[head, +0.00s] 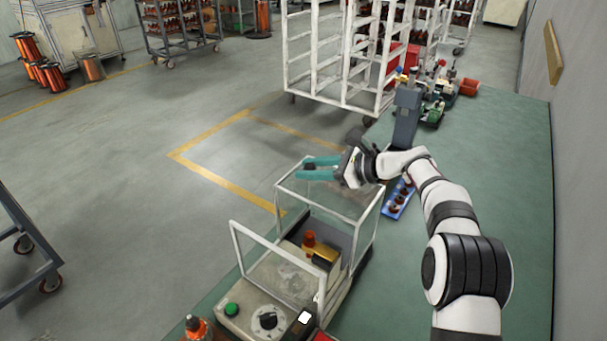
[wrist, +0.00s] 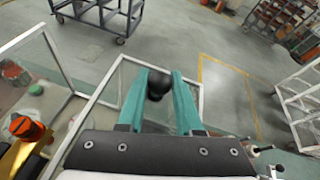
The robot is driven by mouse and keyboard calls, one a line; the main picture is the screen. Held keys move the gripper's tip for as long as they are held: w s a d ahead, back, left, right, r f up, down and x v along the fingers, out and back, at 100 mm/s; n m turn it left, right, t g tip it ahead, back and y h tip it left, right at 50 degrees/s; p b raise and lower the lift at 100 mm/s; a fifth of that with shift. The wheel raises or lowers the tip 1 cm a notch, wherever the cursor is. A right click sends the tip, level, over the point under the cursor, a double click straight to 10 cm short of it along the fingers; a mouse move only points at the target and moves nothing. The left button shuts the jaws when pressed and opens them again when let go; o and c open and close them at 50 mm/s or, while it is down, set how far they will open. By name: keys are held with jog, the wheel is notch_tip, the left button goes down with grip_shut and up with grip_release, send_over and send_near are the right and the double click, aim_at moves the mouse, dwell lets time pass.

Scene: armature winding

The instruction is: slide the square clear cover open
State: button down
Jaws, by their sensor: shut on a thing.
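The square clear cover (head: 325,207) is a white-framed transparent box on the bench machine in the head view. In the wrist view its white frame (wrist: 97,94) and clear panes run at the left and behind the fingers. My gripper (head: 308,168) is at the far upper edge of the cover, its teal fingers pointing left. In the wrist view my gripper (wrist: 158,88) is shut on a round black knob (wrist: 158,83), which sits between the fingertips.
The machine's base (head: 240,312) has a green button (head: 232,309) and a black dial. An orange-topped part (head: 312,241) shows through the clear panes. A blue tray (head: 399,200) with copper-coloured parts lies to the right. A grey post (head: 405,120) stands beyond; bench at right is clear.

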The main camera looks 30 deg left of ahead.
jog(key=c, duration=0.9)
grip_release()
jog(key=shift+o, duration=0.2)
jog(key=v, duration=1.6)
jog(key=s+d+f+n+h, duration=0.3)
jog(key=s+d, duration=0.5)
jog(key=s, duration=0.3)
jog(key=s+d+f+n+t+h, duration=0.1)
jog(key=s+d+f+n+h, duration=0.2)
jog(key=s+d, duration=0.5)
jog(key=s+d+f+n+h, duration=0.2)
jog(key=s+d+h, duration=0.3)
jog(key=s, duration=1.1)
jog(key=d+f, duration=0.1)
jog(key=d, duration=0.2)
jog(key=shift+n+h, duration=0.3)
jog(key=shift+n, duration=0.1)
